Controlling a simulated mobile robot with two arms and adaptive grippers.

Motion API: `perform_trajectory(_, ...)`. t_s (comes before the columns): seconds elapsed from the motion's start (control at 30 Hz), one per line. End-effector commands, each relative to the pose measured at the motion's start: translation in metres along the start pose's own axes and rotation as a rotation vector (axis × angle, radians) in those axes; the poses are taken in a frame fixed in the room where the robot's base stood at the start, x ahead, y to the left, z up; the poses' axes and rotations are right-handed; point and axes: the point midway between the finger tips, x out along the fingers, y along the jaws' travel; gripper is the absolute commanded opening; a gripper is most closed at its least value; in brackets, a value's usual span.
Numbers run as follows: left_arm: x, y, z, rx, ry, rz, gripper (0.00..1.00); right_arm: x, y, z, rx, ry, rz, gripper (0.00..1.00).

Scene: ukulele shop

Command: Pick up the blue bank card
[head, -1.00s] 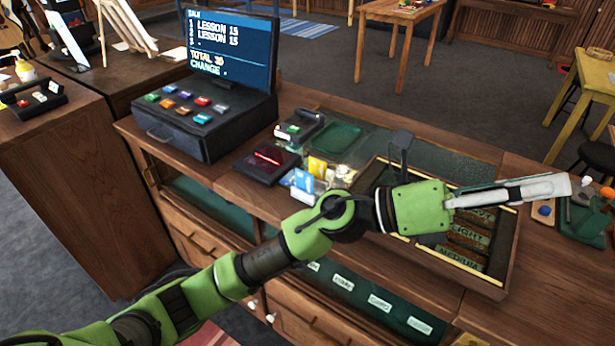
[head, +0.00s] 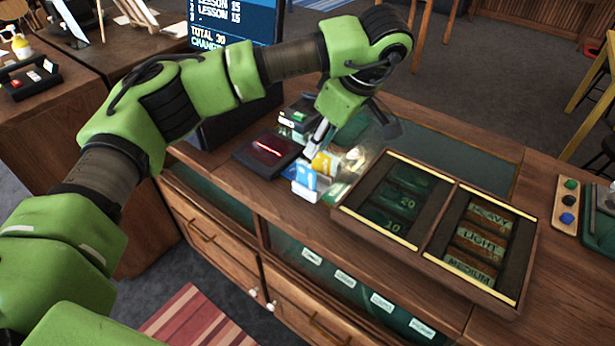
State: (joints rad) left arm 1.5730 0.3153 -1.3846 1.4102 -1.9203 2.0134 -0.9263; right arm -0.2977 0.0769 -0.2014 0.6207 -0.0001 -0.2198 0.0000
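The blue bank card (head: 304,179) stands upright in a small white holder (head: 305,193) on the counter, left of the wooden tray. A yellow card (head: 324,164) stands just behind it. My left gripper (head: 316,148) comes down from above, its fingertips just behind and above the blue card, close to the yellow card. The gap between the fingers is not clear, and I cannot tell whether they touch a card. The blue card's face shows and it sits in the holder. My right gripper is not in view.
A card reader with a red line (head: 268,152) lies left of the cards. A two-part wooden tray (head: 424,255) with labelled packs is to the right. The till screen (head: 235,30) is behind my arm. Bare counter (head: 545,190) lies farther right.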

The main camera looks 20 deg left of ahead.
Motion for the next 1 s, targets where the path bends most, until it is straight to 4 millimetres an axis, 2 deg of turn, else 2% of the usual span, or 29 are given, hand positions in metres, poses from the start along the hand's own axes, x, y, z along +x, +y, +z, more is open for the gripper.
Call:
perform_trajectory(0.2, 0.043, -0.002, 0.001, 0.001, -0.006, -0.005, 0.22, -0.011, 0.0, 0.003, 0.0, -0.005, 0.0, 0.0)
perform_trajectory(0.3, 0.057, -0.001, 0.002, 0.001, -0.006, -0.003, 0.22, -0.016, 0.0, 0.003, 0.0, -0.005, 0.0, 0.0)
perform_trajectory(0.5, 0.07, 0.0, 0.003, 0.001, -0.006, -0.001, 0.22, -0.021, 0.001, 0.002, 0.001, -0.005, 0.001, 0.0)
perform_trajectory(0.73, 0.097, 0.002, 0.011, 0.003, -0.007, -0.004, 0.22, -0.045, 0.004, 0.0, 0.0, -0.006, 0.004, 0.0)
perform_trajectory(0.83, 0.111, 0.002, 0.011, 0.001, -0.007, -0.003, 0.22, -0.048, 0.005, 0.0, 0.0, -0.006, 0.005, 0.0)
perform_trajectory(1.0, 0.12, 0.003, 0.012, 0.001, -0.006, 0.0, 0.22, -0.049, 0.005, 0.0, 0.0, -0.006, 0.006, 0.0)
